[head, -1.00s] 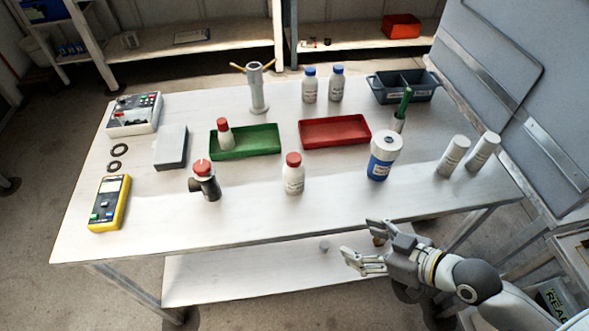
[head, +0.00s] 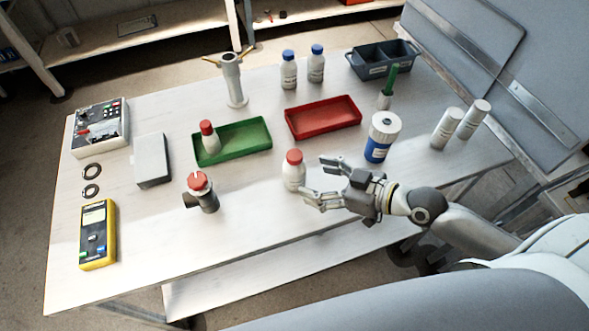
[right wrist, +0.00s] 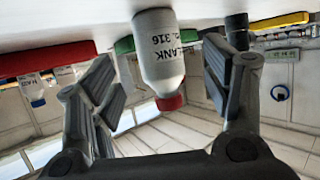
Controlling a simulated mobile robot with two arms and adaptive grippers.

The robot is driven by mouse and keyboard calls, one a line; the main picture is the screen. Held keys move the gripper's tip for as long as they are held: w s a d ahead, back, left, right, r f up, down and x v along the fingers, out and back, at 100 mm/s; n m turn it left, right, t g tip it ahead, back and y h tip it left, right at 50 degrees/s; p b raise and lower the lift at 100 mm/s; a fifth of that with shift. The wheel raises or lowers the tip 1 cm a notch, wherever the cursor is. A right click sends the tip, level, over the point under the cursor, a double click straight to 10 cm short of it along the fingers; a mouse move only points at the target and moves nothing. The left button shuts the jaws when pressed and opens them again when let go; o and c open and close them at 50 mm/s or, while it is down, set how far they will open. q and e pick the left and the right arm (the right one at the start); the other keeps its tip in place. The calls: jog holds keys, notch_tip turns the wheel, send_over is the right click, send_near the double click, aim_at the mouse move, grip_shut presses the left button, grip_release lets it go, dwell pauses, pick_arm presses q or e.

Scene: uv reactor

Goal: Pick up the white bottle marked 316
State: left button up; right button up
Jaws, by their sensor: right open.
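The white bottle marked 316 (head: 293,176) stands upright with a red cap near the front middle of the table. In the right wrist view the bottle (right wrist: 160,48) appears upside down, with its 316 label readable. My right gripper (head: 315,179) is open just to the right of the bottle, its fingers pointing at it. In the right wrist view the bottle shows in the gap between the two spread fingers. I cannot tell whether either finger touches it. My left gripper is not in view.
A green tray (head: 263,134) holding another red-capped bottle (head: 209,138) lies behind left. A red tray (head: 323,119) lies behind. A blue-and-white jar (head: 383,138) stands behind right, and a dark red-topped fitting (head: 204,194) front left. The table (head: 250,225) is clear in front.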

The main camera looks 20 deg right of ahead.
aim_at(305, 175)
jog(key=shift+w+a+f, duration=0.1)
jog(key=shift+w+a, duration=0.25)
jog(key=shift+w, duration=0.1)
jog(key=shift+w+a+f, duration=0.15)
jog(key=shift+w+a, duration=0.2)
jog(key=shift+a, duration=0.05)
jog(key=shift+w+a+p, duration=0.2)
jog(key=shift+w+p, duration=0.15)
jog(key=shift+p, duration=0.05)
jog(key=shift+p+x, duration=0.55)
jog(key=shift+x, duration=1.45)
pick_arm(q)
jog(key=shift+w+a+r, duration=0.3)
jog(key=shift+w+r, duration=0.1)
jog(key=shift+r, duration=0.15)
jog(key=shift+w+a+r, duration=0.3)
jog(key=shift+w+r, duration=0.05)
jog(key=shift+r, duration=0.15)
pick_arm(e)
jog(key=shift+d+f, duration=0.1)
jog(key=shift+f, duration=0.05)
jog(key=shift+c, duration=0.6)
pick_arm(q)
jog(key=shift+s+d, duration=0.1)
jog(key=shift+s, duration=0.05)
pick_arm(e)
jog(key=c, duration=1.1)
